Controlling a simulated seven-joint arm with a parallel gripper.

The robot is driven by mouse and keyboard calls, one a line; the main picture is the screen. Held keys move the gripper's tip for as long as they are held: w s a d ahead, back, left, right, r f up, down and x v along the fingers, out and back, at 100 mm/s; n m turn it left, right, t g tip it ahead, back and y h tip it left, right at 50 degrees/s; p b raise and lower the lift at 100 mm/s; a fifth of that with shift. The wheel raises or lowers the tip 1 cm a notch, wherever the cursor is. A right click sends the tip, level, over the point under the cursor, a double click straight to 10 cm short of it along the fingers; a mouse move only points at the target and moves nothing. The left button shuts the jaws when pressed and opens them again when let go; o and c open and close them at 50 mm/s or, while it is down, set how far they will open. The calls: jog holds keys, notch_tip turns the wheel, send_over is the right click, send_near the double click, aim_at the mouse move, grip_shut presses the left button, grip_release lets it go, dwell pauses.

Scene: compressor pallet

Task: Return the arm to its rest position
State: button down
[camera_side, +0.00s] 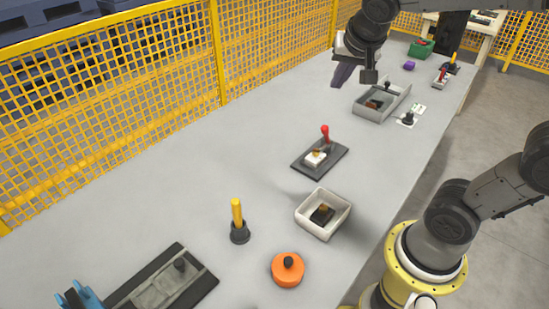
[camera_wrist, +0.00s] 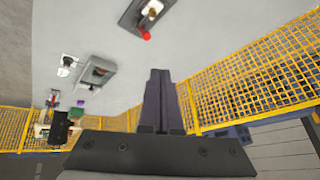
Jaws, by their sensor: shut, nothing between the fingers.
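My gripper (camera_side: 342,74) is in the air over the far part of the table, near the yellow mesh fence, in the side view. In the wrist view my gripper (camera_wrist: 160,72) shows its two dark fingers side by side, shut with nothing between them. It touches none of the objects on the table (camera_side: 180,170). My arm comes in from the upper right of the side view.
A yellow mesh fence (camera_side: 130,85) runs along the table's far side. Below the arm are a grey tray (camera_side: 400,99), a black plate with a red-handled part (camera_side: 325,135), a white box (camera_side: 342,226) and an orange disc (camera_side: 287,270). The table's middle left is clear.

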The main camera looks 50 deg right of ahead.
jog(key=s+a+f+n+y, duration=0.2)
jog(key=s+a+n, duration=0.2)
jog(key=s, duration=0.3)
jog(key=s+a+f+n+y, duration=0.2)
jog(key=s+a+n, duration=0.2)
jog(key=s+n, duration=0.2)
jog(key=shift+s+a+f+n+t, duration=0.2)
jog(key=shift+s+f+n+t, duration=0.15)
jog(key=shift+s, duration=0.35)
jog(key=shift+r, duration=0.1)
